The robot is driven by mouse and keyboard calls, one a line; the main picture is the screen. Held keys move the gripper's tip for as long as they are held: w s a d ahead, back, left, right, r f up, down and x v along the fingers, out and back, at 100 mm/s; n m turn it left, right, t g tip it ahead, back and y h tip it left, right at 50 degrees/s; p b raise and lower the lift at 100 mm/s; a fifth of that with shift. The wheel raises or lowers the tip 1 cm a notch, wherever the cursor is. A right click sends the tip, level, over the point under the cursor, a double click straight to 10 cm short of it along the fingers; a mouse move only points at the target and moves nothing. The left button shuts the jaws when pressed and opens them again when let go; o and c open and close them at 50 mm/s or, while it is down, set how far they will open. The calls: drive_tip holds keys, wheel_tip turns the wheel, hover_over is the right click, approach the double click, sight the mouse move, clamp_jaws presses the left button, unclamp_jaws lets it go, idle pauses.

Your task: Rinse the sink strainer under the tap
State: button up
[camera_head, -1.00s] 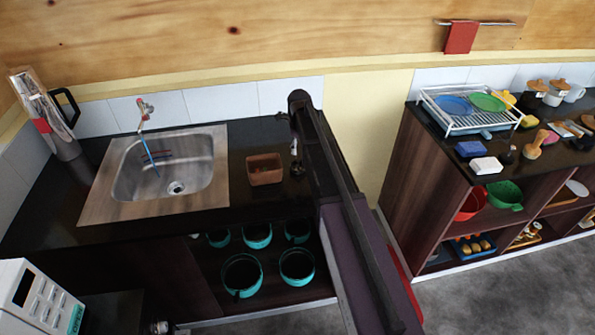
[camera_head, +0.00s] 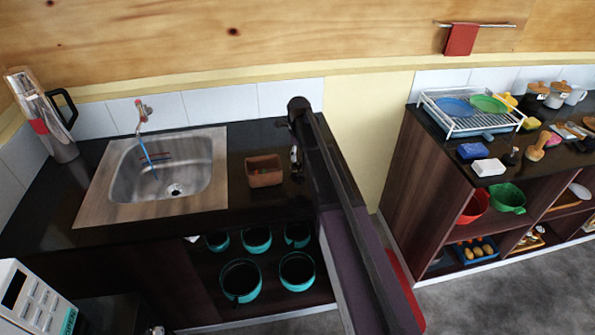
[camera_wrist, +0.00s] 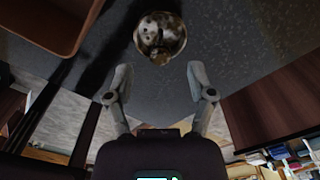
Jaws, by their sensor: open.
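In the wrist view, a round, shiny metal piece (camera_wrist: 160,36), which looks like the sink strainer, lies on the dark countertop beyond my fingertips. My gripper (camera_wrist: 160,82) is open and empty, its two fingers apart and short of the metal piece. In the head view my gripper (camera_head: 296,160) is small beside my arm, right of the brown box; I cannot make out the strainer there. The steel sink (camera_head: 205,165) is at the left, with a round drain (camera_head: 174,190) in its floor. The wall tap (camera_head: 143,110) has a thin blue streak below it.
The brown open box (camera_head: 264,172) stands between sink and gripper; its edge shows in the wrist view (camera_wrist: 45,25). A steel jug (camera_head: 60,140) stands left of the sink. Teal pots (camera_head: 240,281) sit below the counter. A dish rack (camera_head: 470,112) is on the right counter.

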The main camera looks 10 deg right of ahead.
sight(298, 159)
drive_tip(key=shift+f+b, duration=1.55)
drive_tip(key=shift+f, duration=0.3)
clamp_jaws()
